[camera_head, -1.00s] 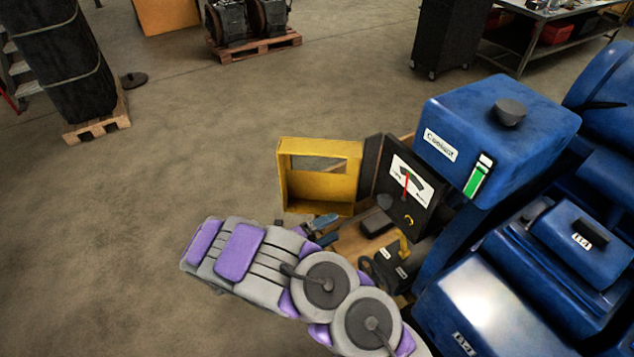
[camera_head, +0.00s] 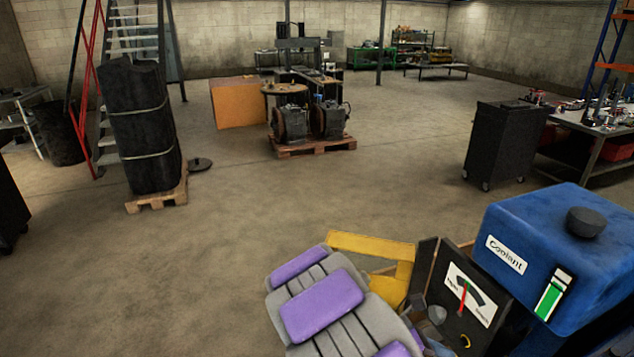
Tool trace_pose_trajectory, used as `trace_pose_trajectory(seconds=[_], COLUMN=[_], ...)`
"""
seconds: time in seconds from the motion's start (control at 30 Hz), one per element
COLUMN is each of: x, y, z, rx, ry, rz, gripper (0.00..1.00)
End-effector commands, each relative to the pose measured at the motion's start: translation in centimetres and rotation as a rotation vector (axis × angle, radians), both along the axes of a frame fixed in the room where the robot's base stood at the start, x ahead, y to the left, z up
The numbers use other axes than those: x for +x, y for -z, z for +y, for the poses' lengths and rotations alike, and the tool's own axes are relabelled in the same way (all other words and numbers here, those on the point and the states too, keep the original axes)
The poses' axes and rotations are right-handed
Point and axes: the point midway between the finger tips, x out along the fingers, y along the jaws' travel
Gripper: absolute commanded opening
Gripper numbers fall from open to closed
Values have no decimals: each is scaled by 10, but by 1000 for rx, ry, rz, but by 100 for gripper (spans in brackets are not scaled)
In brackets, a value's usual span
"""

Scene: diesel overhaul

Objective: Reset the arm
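My arm (camera_head: 320,305), grey with purple pads, rises from the bottom edge of the view, right of centre. My gripper (camera_head: 430,318) shows only in part, as small grey-blue pieces beyond the arm, close to the left side of a black gauge panel (camera_head: 470,303). Its fingers are mostly hidden, so I cannot tell whether it is open or holds anything. A yellow open frame (camera_head: 372,246) stands behind the arm, its lower left part hidden. A blue coolant tank (camera_head: 535,240) with a dark cap is right of the gauge.
Bare concrete floor is free ahead and to the left. A black strapped bundle (camera_head: 145,130) stands on a pallet at left. Engine parts (camera_head: 307,120) sit on another pallet further back. A black wheeled cabinet (camera_head: 505,145) and a workbench (camera_head: 590,130) are at right.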

Motion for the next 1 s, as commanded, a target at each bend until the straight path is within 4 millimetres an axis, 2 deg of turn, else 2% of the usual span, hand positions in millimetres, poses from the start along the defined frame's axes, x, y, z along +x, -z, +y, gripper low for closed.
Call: trace_pose_trajectory(seconds=[0.23,0.47,0.8,1.0], x=[-60,-110,-168,-192], y=[-1,5,20,27], z=[-2,13,58,90], rx=[91,161,251,295], ry=[323,641,1133,1401], rz=[-365,-661,-1004,-1134], gripper=[74,74,74,74])
